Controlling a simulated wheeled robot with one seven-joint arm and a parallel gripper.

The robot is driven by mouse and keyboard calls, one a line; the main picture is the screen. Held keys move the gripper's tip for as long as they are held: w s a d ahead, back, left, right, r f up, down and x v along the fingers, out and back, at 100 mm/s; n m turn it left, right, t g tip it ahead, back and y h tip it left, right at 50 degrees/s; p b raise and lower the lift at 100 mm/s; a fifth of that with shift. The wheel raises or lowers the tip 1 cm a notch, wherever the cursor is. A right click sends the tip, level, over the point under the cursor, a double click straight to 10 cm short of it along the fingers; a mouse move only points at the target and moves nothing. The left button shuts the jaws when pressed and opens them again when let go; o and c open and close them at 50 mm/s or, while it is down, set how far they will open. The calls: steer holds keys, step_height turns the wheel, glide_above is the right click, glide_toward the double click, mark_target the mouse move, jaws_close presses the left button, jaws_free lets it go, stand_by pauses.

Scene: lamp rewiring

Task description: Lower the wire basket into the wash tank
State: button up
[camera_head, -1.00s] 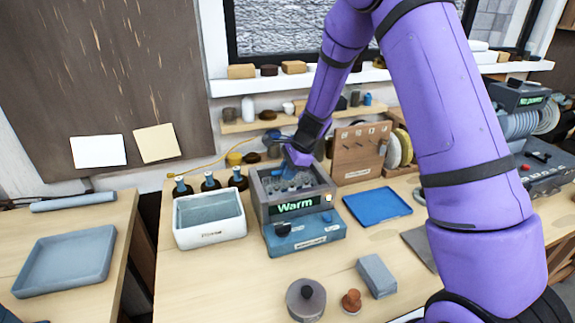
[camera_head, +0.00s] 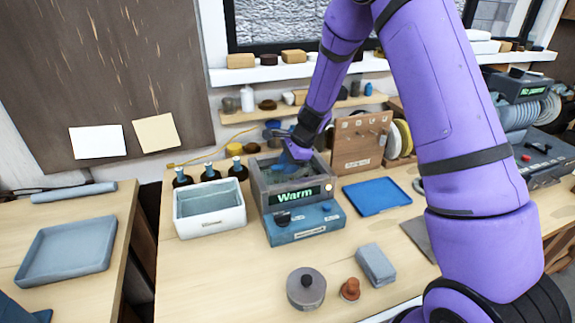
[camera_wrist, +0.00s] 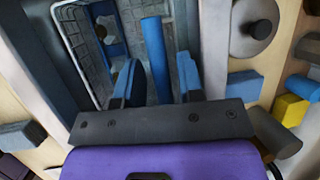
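The wash tank (camera_head: 318,207) is a grey open-topped box on a blue base, with a green "Warm" display on its front. The wire basket (camera_wrist: 95,40) shows in the wrist view as a grey mesh inside the tank walls. Its blue bar-like handle (camera_wrist: 154,45) runs between my fingers. My gripper (camera_wrist: 160,75) points down into the tank, and it also shows in the head view (camera_head: 283,168). The fingers stand apart on both sides of the handle, with a visible gap at the right. Most of the basket is hidden by the tank's front wall.
A white basin (camera_head: 210,222) stands left of the tank, with several dark bottles (camera_head: 210,173) behind it. A blue tray (camera_head: 377,197) lies to the right. A round grey weight (camera_head: 306,290) and a grey block (camera_head: 376,264) lie in front. A pegboard stand (camera_head: 357,145) is behind at right.

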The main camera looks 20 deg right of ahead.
steer(key=shift+o, duration=0.6)
steer(key=shift+r, duration=0.15)
steer(key=shift+d+r, duration=0.2)
steer(key=shift+r, duration=0.15)
steer(key=s+d+r+n, duration=0.2)
steer(key=s+r, duration=0.3)
steer(key=r, duration=0.5)
steer(key=s+d+r+n, duration=0.1)
steer(key=s+r+n, duration=0.25)
steer(key=r, duration=0.55)
steer(key=s+d+r+n+t+h, duration=0.1)
steer(key=s+r+n, duration=0.2)
steer(key=s, duration=0.6)
steer(key=s+d+r+n+t+h, duration=0.1)
steer(key=s+r+n, duration=0.3)
steer(key=s, duration=0.6)
steer(key=s+d+r+n+t+h, duration=0.1)
steer(key=s+r+n, duration=0.3)
steer(key=s, duration=0.5)
steer(key=shift+s+d+n+h, duration=0.3)
steer(key=shift+n+h, duration=0.25)
steer(key=shift+h, duration=0.15)
